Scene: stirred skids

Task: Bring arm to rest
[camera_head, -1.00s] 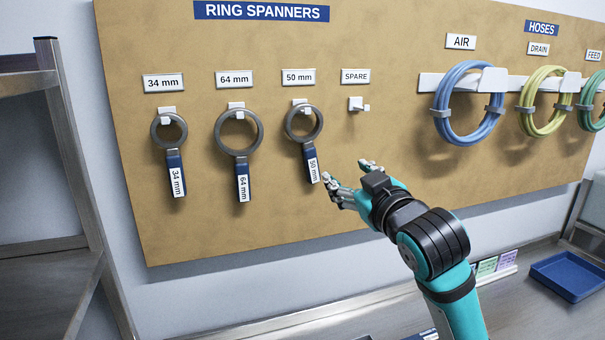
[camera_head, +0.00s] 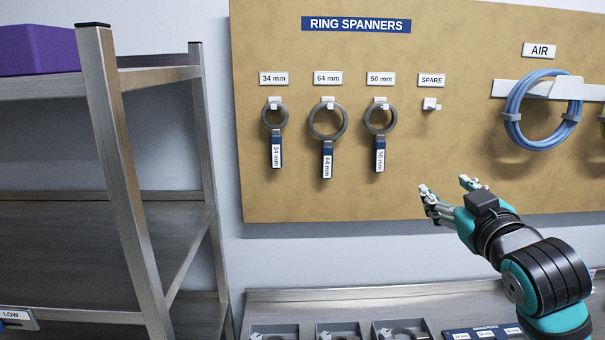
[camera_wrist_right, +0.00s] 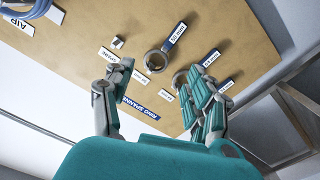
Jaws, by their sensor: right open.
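My right gripper (camera_head: 445,187) is open and empty, in front of the lower part of the tan board (camera_head: 460,140). In the head view it is below and right of the hanging spanners and touches none of them. The 34 mm spanner (camera_head: 276,158), 64 mm spanner (camera_head: 327,165) and 50 mm spanner (camera_head: 380,157) hang by their rings on pegs under their own labels, handles down. In the right wrist view the fingers (camera_wrist_right: 150,88) are spread with nothing between them, and the 50 mm spanner (camera_wrist_right: 174,37) shows beyond them. My left gripper is not in view.
The spare peg (camera_head: 431,104) is empty. A blue air hose (camera_head: 513,108) hangs at right. A metal shelf (camera_head: 125,170) with a purple box (camera_head: 38,52) stands at left. Grey trays (camera_head: 273,333) and a blue holder (camera_head: 470,334) lie on the bench (camera_head: 350,303) below.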

